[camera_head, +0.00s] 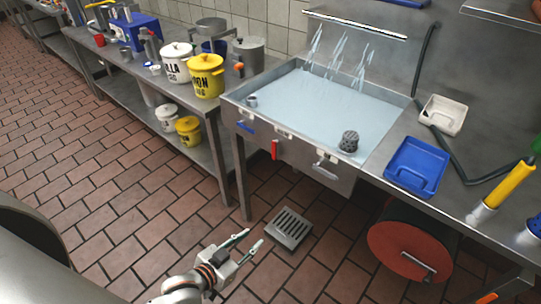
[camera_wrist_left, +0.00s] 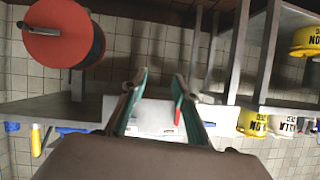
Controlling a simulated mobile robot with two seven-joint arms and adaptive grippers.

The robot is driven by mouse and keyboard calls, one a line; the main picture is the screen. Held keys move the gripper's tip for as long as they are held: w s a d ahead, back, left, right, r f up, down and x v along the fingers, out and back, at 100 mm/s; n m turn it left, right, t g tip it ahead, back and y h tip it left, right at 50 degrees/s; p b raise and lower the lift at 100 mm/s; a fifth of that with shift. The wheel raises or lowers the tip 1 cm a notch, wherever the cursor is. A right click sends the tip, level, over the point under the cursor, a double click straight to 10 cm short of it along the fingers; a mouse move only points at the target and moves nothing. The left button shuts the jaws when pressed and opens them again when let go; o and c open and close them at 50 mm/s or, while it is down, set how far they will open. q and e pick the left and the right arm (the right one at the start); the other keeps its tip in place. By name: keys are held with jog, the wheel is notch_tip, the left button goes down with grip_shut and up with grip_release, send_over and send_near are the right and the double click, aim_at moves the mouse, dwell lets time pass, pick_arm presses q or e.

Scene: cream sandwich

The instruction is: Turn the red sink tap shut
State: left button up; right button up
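The sink (camera_head: 365,165) holds pale blue water, and streams fall into it from a bar on the back wall. The red tap handle (camera_head: 275,150) hangs upright on the sink's front face, below the rim. A blue handle (camera_head: 245,127) lies level to its left. My left gripper (camera_head: 254,240) is open and empty, low in front of the sink, apart from the tap. In the left wrist view the picture is upside down; the gripper (camera_wrist_left: 159,84) shows two spread fingers, with a small red piece (camera_wrist_left: 178,112), likely the tap, partly hidden beside one finger. My right gripper is out of view.
A floor drain (camera_head: 289,228) lies below the sink. A red hose reel (camera_head: 410,240) hangs under the counter at right. A blue tray (camera_head: 415,166) sits on that counter.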

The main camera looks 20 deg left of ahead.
pick_arm(q)
jog(key=w+a+r+t+h, duration=0.15)
jog(key=w+r, duration=0.35)
jog(key=w, duration=0.5)
jog(key=t+h+b, duration=0.1)
jog(key=t, duration=0.2)
send_near(273, 152)
jog(key=b+x, duration=0.1)
jog(key=x, duration=0.7)
jog(key=shift+f, duration=0.1)
jog(key=shift+c, duration=0.3)
jog(key=shift+d, duration=0.1)
grip_shut()
